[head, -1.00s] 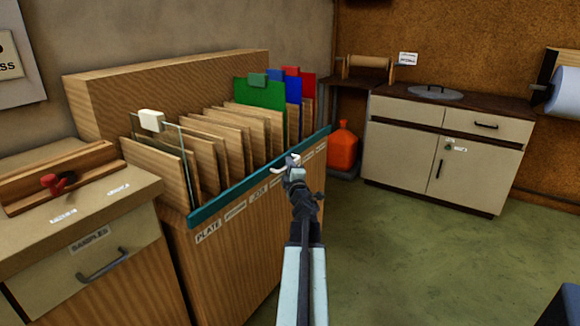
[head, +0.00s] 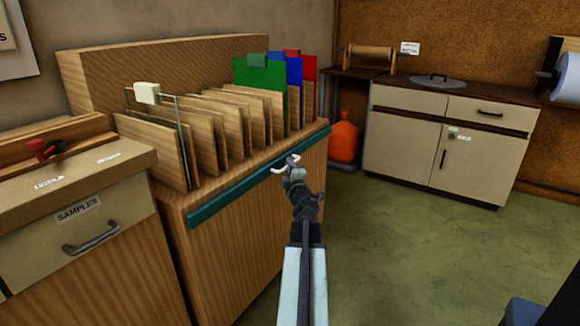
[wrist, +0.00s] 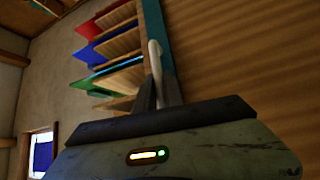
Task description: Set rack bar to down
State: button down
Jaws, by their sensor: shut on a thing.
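The teal rack bar (head: 232,194) runs along the front of the wooden rack (head: 240,250), a little below its top edge, and covers the strip where the labels were. It shows as a teal band in the wrist view (wrist: 156,15). My gripper (head: 293,165) is at the bar's front, right of its middle. Its fingers (wrist: 158,92) are shut on a pale curved handle (wrist: 155,58) that stands against the bar. The exact grip on the handle is partly hidden by the fingers.
Wooden dividers (head: 205,140) and green (head: 262,85), blue and red sheets stand in the rack. A samples drawer cabinet (head: 110,225) is at left. An orange container (head: 344,140) and a cream cabinet (head: 420,140) stand behind. Green floor (head: 420,250) at right is clear.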

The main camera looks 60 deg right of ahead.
notch_tip(320, 180, down, 3)
jog(key=shift+s+a+f+b, duration=0.1)
jog(key=shift+f+b, duration=0.1)
jog(key=shift+b, duration=0.7)
jog(key=c, duration=1.5)
grip_release()
jog(key=shift+f, duration=0.15)
jog(key=shift+o, duration=0.2)
